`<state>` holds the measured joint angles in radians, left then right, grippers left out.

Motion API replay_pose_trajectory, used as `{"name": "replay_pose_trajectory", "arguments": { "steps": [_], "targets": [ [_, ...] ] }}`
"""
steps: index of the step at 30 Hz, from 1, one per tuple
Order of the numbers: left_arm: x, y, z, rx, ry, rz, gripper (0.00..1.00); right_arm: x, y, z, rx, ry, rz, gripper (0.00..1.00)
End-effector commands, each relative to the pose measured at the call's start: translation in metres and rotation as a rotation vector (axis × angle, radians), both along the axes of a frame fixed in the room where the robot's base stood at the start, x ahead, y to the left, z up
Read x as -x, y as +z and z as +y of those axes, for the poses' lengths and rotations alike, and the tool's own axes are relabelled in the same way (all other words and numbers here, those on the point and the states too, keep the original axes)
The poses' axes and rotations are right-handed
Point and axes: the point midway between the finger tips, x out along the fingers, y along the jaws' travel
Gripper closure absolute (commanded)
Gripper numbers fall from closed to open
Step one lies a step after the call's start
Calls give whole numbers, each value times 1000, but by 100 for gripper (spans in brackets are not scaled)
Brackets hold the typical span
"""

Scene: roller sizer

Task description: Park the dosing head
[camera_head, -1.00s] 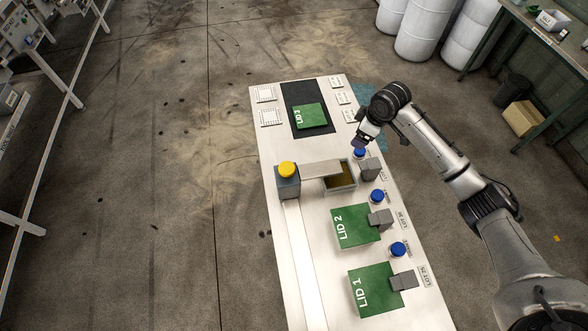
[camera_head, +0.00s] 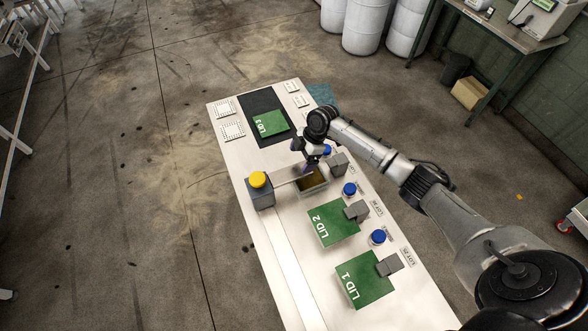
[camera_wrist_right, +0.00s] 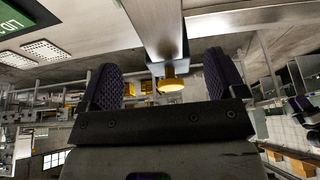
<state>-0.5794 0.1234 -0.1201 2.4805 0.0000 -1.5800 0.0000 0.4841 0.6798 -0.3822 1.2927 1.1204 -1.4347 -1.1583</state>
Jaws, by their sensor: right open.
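The dosing head is a grey block (camera_head: 261,197) with a yellow knob (camera_head: 258,180) on top, standing at the head of a pale rail. Its flat grey arm reaches right to the open container (camera_head: 317,188), which has brownish contents. My right gripper (camera_head: 304,165) is open at the arm's right end, above the container; it partly hides both. In the right wrist view, the yellow knob (camera_wrist_right: 172,83) and grey beam (camera_wrist_right: 158,28) appear between the purple-padded fingers, with the knob farther off. I cannot tell whether the fingers touch the arm. My left gripper is not in view.
Green lids LID 1 (camera_head: 365,281) and LID 2 (camera_head: 334,223) lie on the white table; LID 3 (camera_head: 270,123) lies on a black mat (camera_head: 257,103). Blue-capped jars (camera_head: 349,189) and grey blocks (camera_head: 339,164) line the right side. The pale rail strip (camera_head: 279,262) is clear.

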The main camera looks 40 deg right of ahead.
Motion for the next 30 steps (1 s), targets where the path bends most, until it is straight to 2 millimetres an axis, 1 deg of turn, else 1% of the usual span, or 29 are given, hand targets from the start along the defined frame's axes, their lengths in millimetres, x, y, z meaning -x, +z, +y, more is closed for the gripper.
{"name": "replay_pose_trajectory", "arguments": {
  "steps": [1,6,12,18,28,30],
  "targets": [
    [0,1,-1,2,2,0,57,-1,-9,5,-3,0,2,11],
    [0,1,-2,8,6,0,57,-4,-34,14,-2,0,2,11],
    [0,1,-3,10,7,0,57,-7,-55,22,0,-1,0,11],
    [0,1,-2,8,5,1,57,-8,-64,25,1,1,0,11],
    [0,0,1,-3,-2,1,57,-9,-65,26,1,1,0,11],
    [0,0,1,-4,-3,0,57,-8,-65,26,1,1,0,17]
  ]
}}
